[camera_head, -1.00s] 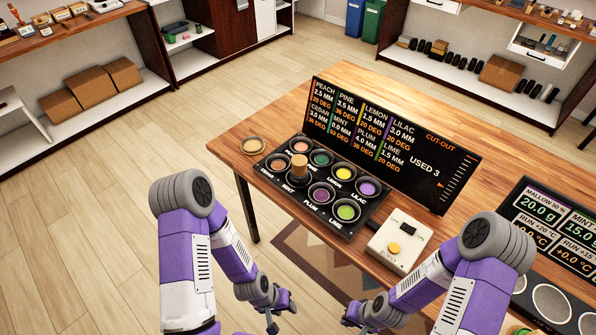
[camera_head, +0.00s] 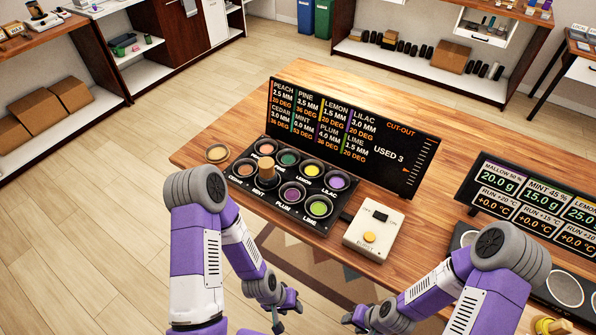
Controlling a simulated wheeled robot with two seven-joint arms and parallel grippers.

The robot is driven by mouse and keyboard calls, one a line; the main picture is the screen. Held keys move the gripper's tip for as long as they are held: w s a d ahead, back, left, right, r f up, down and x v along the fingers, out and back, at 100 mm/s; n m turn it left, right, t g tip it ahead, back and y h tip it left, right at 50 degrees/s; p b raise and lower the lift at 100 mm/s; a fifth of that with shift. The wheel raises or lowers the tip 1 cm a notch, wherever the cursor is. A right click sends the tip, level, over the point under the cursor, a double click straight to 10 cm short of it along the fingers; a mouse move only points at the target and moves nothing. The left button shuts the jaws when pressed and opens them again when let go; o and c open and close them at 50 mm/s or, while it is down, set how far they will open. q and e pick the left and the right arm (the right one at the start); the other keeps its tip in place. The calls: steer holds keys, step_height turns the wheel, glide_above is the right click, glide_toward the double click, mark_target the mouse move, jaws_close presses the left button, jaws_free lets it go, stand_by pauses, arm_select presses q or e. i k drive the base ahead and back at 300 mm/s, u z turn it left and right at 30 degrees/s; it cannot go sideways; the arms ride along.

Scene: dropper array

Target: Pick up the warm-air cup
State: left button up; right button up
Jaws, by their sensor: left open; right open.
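No thing in view is labelled as the warm-air cup, so I cannot tell which it is. A black tray (camera_head: 243,192) on the wooden table holds several round wells of coloured material, labelled with names such as Lemon, Lilac, Plum and Lime. A wooden cylinder (camera_head: 267,171) stands upright at the Mint spot. My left gripper (camera_head: 285,306) is open and empty, below the table's front edge in the picture. My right gripper (camera_head: 355,318) is open and empty to its right. Both are apart from the tray.
A black sign (camera_head: 385,150) stands behind the tray. A white box with a yellow button (camera_head: 374,228) sits right of the tray. A second display (camera_head: 535,205) and a black panel with round pale pads (camera_head: 565,289) are at the right. The table's back middle (camera_head: 440,125) is clear.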

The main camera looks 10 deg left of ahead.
mark_target(267, 178)
steer(key=z, duration=2.5)
steer(key=k, duration=1.8)
steer(key=u, duration=1.8)
steer(key=i, duration=0.1)
steer(key=u, duration=0.1)
